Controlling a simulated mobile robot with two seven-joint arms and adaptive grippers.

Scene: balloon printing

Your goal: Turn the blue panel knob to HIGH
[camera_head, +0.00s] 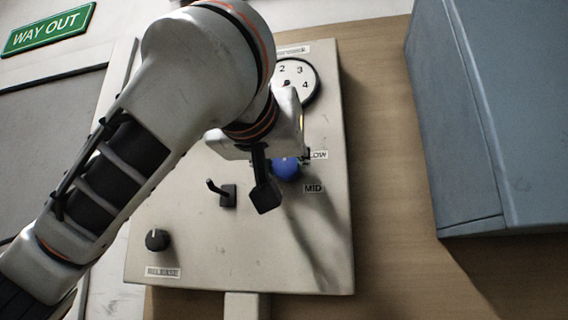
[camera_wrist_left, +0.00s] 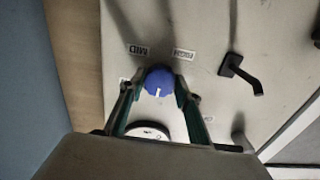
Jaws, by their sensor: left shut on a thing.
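The blue knob (camera_head: 286,168) sits on the pale panel (camera_head: 190,240), partly hidden by my left gripper (camera_head: 283,176) in the head view. In the left wrist view the blue knob (camera_wrist_left: 159,78) lies between the two fingertips of my left gripper (camera_wrist_left: 157,93), which is shut on it. A short white mark on the knob points down in that view, toward the dial and away from the MID label (camera_wrist_left: 139,50) and the HIGH label (camera_wrist_left: 184,54). The LOW label (camera_head: 318,155) shows right of the knob in the head view; HIGH is hidden there.
A round numbered dial (camera_head: 297,78) is above the knob. A black toggle lever (camera_head: 228,195) is to its left, and a black RELEASE knob (camera_head: 157,240) at the lower left. A blue-grey box (camera_head: 490,120) stands to the right, past bare wood.

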